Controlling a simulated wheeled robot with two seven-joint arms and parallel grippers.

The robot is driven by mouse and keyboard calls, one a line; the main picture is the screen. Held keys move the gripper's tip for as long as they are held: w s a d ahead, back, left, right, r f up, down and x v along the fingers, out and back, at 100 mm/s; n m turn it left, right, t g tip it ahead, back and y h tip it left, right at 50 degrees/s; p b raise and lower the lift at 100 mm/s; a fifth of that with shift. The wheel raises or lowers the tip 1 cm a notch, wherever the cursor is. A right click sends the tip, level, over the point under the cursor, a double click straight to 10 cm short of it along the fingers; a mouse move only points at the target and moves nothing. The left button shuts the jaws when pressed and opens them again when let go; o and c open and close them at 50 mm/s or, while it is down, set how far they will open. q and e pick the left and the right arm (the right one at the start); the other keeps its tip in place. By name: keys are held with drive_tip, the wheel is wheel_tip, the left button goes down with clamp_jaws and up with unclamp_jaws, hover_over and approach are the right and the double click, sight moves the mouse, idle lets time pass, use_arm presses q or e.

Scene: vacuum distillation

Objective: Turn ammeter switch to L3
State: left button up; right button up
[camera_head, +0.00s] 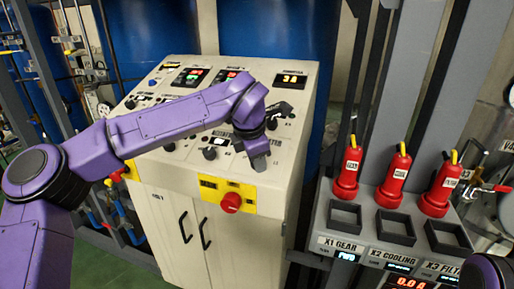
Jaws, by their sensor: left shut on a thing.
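My left arm reaches across the panel from the left. My right gripper is out of view; only a bit of purple arm shows at the lower right.
The cream control cabinet (165,215) carries other displays and small knobs at left. A red emergency button (230,202) on a yellow plate sits on its front edge. Several red bottles (348,173) stand on a grey rack at right. Blue tanks (273,32) stand behind.

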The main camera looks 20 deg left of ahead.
use_arm(q)
drive_tip(key=m+p, duration=0.3)
drive_tip(key=m, duration=0.1)
drive_tip(key=m+p, duration=0.1)
drive_tip(key=p, duration=0.1)
drive_tip(key=shift+s+r+m+p, duration=0.1)
drive_tip(key=shift+r+m+p, duration=0.15)
drive_tip(key=shift+m+p, duration=0.15)
drive_tip(key=shift+f+m+p, duration=0.1)
drive_tip(key=shift+m+p, duration=0.35)
drive_tip(key=shift+m, duration=0.35)
drive_tip(key=shift+f+m, duration=0.1)
drive_tip(key=shift+m, duration=0.8)
drive_tip(key=shift+f+m, duration=0.1)
drive_tip(key=shift+m, duration=1.6)
drive_tip(key=shift+h, duration=0.3)
drive_tip(key=o, duration=1)
drive_tip(key=shift+o, duration=0.2)
